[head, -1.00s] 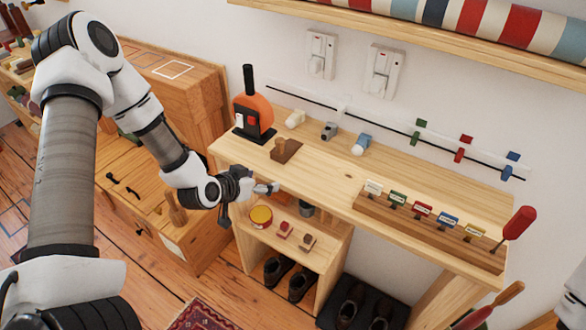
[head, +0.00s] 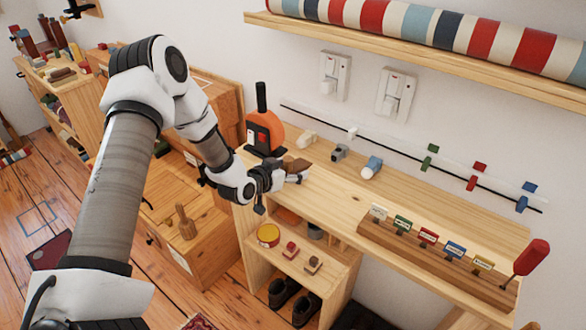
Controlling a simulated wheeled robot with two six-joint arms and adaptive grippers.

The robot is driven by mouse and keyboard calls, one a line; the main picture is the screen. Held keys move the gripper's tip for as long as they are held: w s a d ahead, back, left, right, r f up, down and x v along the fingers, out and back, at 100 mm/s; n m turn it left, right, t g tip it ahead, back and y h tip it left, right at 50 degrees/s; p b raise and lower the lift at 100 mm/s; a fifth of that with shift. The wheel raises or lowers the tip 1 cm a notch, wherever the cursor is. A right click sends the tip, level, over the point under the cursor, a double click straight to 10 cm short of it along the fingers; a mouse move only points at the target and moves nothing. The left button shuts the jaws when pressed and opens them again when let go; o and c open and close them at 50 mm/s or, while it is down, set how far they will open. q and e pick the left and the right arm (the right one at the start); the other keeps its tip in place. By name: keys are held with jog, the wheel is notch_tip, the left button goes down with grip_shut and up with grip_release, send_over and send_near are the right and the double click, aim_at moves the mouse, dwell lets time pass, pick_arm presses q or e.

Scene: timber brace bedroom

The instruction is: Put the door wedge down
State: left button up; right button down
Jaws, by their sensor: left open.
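My left gripper (head: 292,173) is over the left part of the light wooden bench top (head: 330,190), with its jaws open. A brown wooden piece (head: 298,163) lies on the bench right at its fingertips, partly hidden by them. It may be the door wedge, but its shape is too covered to tell. I cannot tell whether the fingers touch it. I see nothing clearly held between the jaws. My right gripper is not in view.
An orange and black device (head: 265,132) stands behind the gripper. Small fittings, including a blue and white one (head: 371,167), line the wall side. A labelled rack (head: 430,258) and red-handled screwdriver (head: 530,258) are at right. The bench middle is clear.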

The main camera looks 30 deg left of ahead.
pick_arm(q)
jog(key=shift+s+r, duration=0.1)
jog(key=shift+c, duration=0.7)
jog(key=shift+a, duration=0.1)
jog(key=c, duration=1.3)
jog(key=shift+r, duration=0.1)
